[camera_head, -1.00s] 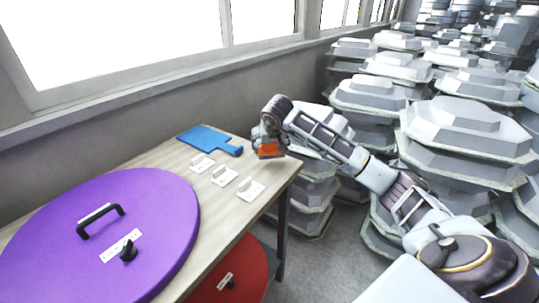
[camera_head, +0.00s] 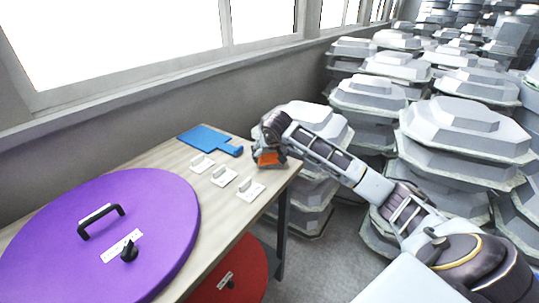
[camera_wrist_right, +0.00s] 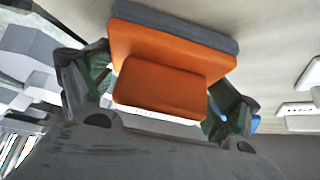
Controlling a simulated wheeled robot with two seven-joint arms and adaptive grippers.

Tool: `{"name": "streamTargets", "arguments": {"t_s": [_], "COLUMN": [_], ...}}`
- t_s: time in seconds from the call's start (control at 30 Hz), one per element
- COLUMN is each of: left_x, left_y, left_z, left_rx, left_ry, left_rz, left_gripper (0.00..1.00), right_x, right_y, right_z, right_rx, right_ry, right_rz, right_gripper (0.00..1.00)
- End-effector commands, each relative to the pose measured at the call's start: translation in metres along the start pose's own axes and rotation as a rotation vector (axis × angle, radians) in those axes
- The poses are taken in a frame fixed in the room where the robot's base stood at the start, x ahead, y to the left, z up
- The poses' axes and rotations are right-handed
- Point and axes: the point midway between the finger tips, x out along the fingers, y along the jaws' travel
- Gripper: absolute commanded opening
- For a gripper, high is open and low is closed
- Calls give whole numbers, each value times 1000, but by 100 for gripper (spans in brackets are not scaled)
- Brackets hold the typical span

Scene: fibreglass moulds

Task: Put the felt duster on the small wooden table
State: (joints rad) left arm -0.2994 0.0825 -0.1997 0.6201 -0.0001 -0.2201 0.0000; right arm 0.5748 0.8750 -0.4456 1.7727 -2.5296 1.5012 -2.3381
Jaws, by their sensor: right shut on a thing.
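The felt duster is an orange block with a grey felt layer, seen in the head view (camera_head: 268,159) and close up in the wrist view (camera_wrist_right: 165,45). My right gripper (camera_head: 266,150) is shut on its orange grip, with a finger at either side in the wrist view. The duster is at the right end of the small wooden table (camera_head: 226,213), near the far right corner. I cannot tell whether its felt touches the tabletop. My left gripper is not in view.
A blue flat-handled object (camera_head: 207,139) and several small white pieces (camera_head: 223,176) lie on the table beside the duster. A large purple disc (camera_head: 60,225) covers the left part. A red disc (camera_head: 235,275) is below. Stacked grey moulds (camera_head: 465,125) fill the right.

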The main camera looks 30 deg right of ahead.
Motion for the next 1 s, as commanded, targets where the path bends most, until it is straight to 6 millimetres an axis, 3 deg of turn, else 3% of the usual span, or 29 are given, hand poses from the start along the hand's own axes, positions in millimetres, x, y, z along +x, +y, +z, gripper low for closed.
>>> {"name": "streamTargets", "arguments": {"t_s": [0.5,0.53,0.6,1.0], "left_x": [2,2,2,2], "left_y": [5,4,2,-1], "left_z": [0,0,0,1], "left_rx": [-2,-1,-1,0], "left_ry": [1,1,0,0], "left_rz": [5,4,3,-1], "left_gripper": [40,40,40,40], "right_x": [4,4,4,4], "right_y": [0,0,0,0], "right_z": [2,3,3,2], "right_rx": [0,0,0,0], "right_ry": [1,0,0,0], "right_rz": [1,1,1,0], "right_gripper": [63,91,100,100]}}
